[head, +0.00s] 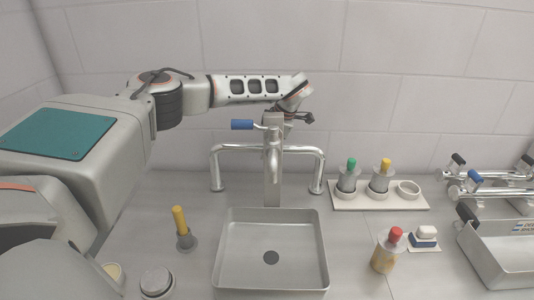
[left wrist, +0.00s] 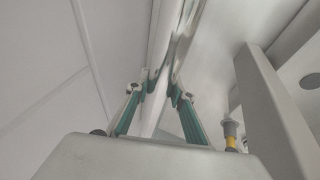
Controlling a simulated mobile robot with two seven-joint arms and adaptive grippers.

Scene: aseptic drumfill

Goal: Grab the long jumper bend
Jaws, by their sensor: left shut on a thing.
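The long jumper bend (head: 235,149) is a polished steel U-shaped pipe standing behind the basin, its two ends down at the counter. A steel column (head: 272,170) with a blue-handled lever (head: 242,124) stands at its middle and hides part of it. My left arm reaches across from the left, and its gripper (head: 300,117) is by the column top, its fingertips mostly hidden in the head view. In the left wrist view my left gripper (left wrist: 160,91) has its green-sided fingers on either side of a shiny pipe, shut on it. My right gripper is not in view.
The basin (head: 222,255) is in front. A yellow-handled tool (head: 180,222) stands left of it. A white rack (head: 350,203) with green- and yellow-capped bottles, a red-capped bottle (head: 388,252) and steel valves (head: 490,177) are at right. The tiled wall (head: 380,60) is close behind my arm.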

